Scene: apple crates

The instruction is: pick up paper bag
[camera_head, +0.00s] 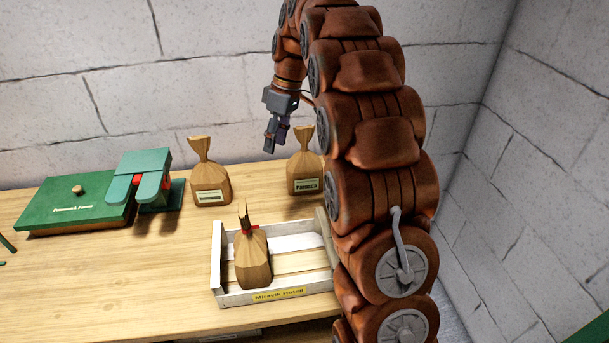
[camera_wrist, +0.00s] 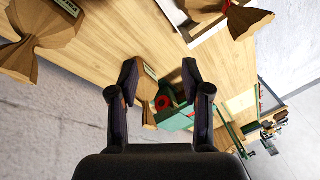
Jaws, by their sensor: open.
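Three brown paper bags with twisted tops stand here. One bag (camera_head: 210,185) with a label is at the back, right of the green box. Another labelled bag (camera_head: 305,174) is further right at the back. The third bag (camera_head: 252,262), with a red tie, stands in the white crate (camera_head: 217,262). My gripper (camera_head: 275,146) is open and empty, above the table's back, between the two rear bags in the picture. In the wrist view, my gripper (camera_wrist: 160,70) shows a bag (camera_wrist: 148,112) partly hidden behind its left finger. A large bag (camera_wrist: 38,40) fills the upper left there.
A green flat box (camera_head: 75,203) and a green device (camera_head: 146,178) with red parts stand on the left of the wooden table (camera_head: 110,280). A brick wall (camera_head: 90,90) rises close behind.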

